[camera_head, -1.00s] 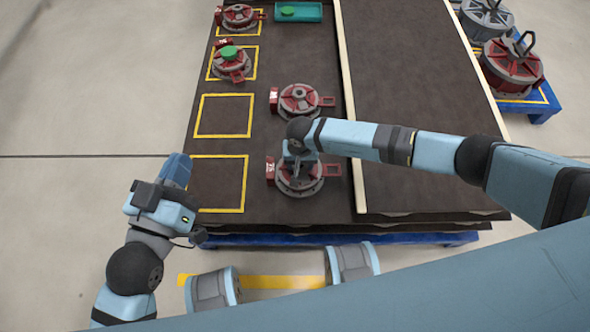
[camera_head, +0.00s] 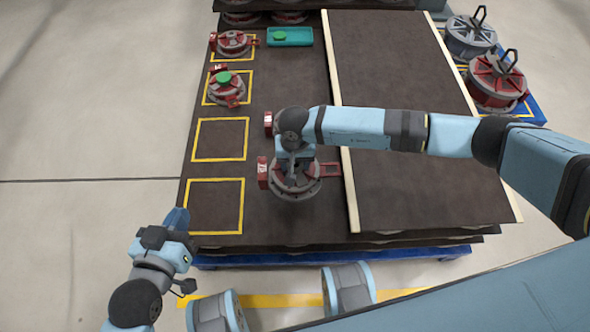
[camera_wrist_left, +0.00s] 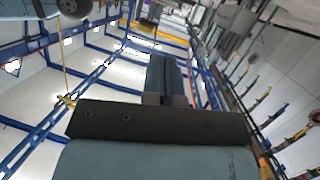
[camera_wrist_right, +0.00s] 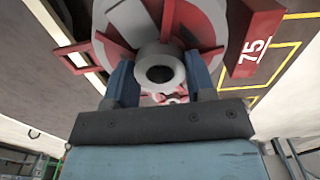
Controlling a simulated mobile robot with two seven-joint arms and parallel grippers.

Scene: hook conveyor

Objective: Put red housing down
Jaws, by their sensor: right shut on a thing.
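My right gripper (camera_wrist_right: 161,80) is shut on the grey central hub of a red housing (camera_wrist_right: 225,45) marked 75. In the head view this held red housing (camera_head: 306,187) is over the dark mat, to the right of the empty front yellow square (camera_head: 240,205). I cannot tell whether it touches the mat. A second red housing (camera_head: 268,123) is just behind it, mostly hidden by my right arm. My left gripper (camera_head: 178,216) is empty, its fingers together, left of the front yellow square; its fingers also show in the left wrist view (camera_wrist_left: 166,85).
Another yellow square (camera_head: 220,139) is empty. Behind it stand a housing with a green top (camera_head: 225,92) and another red housing (camera_head: 232,42), near a teal tray (camera_head: 303,37). Finished-looking red (camera_head: 497,90) and grey (camera_head: 470,40) units with hooks stand on a blue pallet at right.

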